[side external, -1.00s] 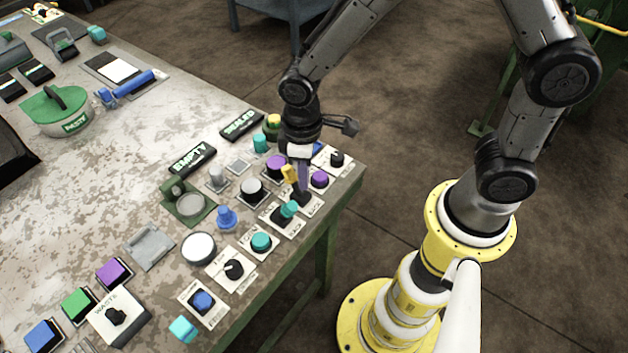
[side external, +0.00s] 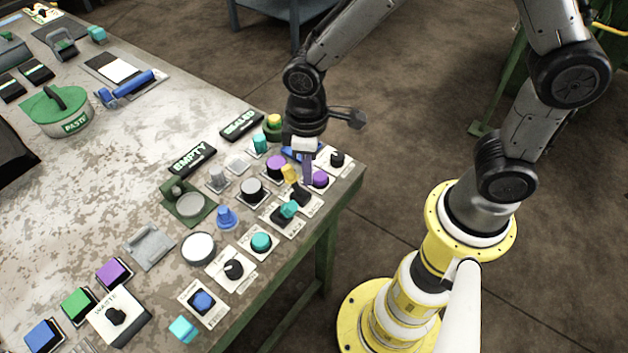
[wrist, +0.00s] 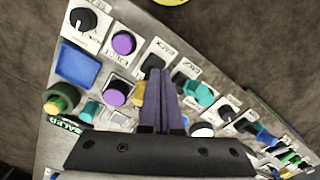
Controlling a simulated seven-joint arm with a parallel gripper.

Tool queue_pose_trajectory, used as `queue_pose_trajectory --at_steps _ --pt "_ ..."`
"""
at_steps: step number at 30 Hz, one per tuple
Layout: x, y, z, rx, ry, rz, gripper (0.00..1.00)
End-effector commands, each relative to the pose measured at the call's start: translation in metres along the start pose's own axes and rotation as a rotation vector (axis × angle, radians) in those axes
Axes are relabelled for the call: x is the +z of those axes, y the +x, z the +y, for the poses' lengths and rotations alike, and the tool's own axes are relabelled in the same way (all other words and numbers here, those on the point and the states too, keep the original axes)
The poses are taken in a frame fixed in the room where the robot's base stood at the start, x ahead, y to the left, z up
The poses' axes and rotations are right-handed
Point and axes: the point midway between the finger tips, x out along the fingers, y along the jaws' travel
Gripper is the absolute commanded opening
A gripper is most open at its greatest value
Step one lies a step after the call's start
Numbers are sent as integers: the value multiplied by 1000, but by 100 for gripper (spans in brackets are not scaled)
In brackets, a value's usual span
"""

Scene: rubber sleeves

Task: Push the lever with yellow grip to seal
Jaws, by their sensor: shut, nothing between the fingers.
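The lever with the yellow grip (side external: 290,173) stands on a white-labelled plate in the control rows near the table's right edge. Its black base (side external: 299,194) shows below the grip. In the wrist view the yellow grip (wrist: 138,94) is just left of the fingers. My gripper (side external: 308,182) is shut and empty, pointing down just right of the grip. The purple-grey fingers (wrist: 158,73) lie together in the wrist view and hide part of the lever's plate. I cannot tell whether they touch the lever. The "SEALED" sign (side external: 241,125) and "EMPTY" sign (side external: 192,160) lie behind the controls.
Close around are a purple button (side external: 320,179), a black knob (side external: 337,159), a teal-handled switch (side external: 288,210) and a purple-topped button (side external: 276,165). A blue tray (wrist: 78,65) lies near too. The table's middle left (side external: 110,185) has bare room.

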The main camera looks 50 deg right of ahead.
Motion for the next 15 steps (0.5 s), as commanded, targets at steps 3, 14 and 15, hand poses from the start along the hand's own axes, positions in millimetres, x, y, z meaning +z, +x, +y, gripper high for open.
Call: queue_pose_trajectory --at_steps 3,14,15 --pt "-1 -9 0 0 0 3 0" --pt "-1 -35 0 0 0 3 0" --pt "0 -38 0 0 0 2 0"
